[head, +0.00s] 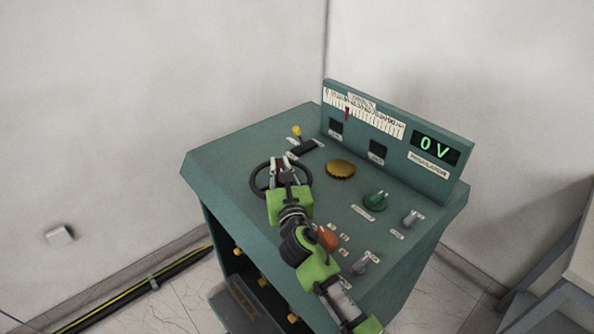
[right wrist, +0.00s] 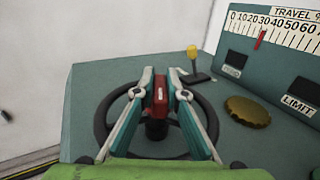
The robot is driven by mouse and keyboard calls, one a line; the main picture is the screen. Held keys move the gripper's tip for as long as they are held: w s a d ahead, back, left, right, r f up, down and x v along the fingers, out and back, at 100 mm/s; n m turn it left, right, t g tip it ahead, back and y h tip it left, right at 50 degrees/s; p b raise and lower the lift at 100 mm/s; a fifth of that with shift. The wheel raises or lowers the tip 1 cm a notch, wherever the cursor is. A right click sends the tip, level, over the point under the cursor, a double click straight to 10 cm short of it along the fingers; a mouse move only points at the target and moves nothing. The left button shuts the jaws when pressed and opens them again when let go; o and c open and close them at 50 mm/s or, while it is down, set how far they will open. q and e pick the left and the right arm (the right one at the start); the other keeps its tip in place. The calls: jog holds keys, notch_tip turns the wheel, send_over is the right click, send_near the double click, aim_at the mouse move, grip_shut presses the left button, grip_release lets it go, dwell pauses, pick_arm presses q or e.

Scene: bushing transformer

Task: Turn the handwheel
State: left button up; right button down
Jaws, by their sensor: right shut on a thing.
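The black handwheel (head: 256,184) lies on the left part of the green console's sloped top. In the right wrist view the handwheel (right wrist: 103,117) shows behind my fingers, with a dark hub below a red piece (right wrist: 160,92). My right gripper (head: 282,168) is over the wheel. In the right wrist view its fingers (right wrist: 160,85) are closed on the red piece, one on each side. The piece seems to be the wheel's handle, though its join to the wheel is hidden. My left gripper is not in view.
The console (head: 225,160) has a yellow-knobbed lever (head: 297,131), a brass cap (head: 341,169), a green knob (head: 376,201) and grey knobs (head: 411,218). A grey table (head: 580,245) stands at right.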

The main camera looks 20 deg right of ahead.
jog(key=shift+f, duration=0.15)
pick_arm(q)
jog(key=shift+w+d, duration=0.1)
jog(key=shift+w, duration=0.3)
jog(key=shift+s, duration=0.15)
pick_arm(e)
jog(key=c, duration=2)
grip_release()
jog(key=shift+c, duration=0.2)
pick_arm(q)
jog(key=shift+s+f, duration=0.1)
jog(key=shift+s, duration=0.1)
pick_arm(e)
jog(key=shift+s, duration=0.1)
jog(key=s, duration=0.8)
jog(key=s+a, duration=0.1)
jog(key=s, duration=0.3)
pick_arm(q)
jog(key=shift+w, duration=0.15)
pick_arm(e)
jog(key=shift+w, duration=0.1)
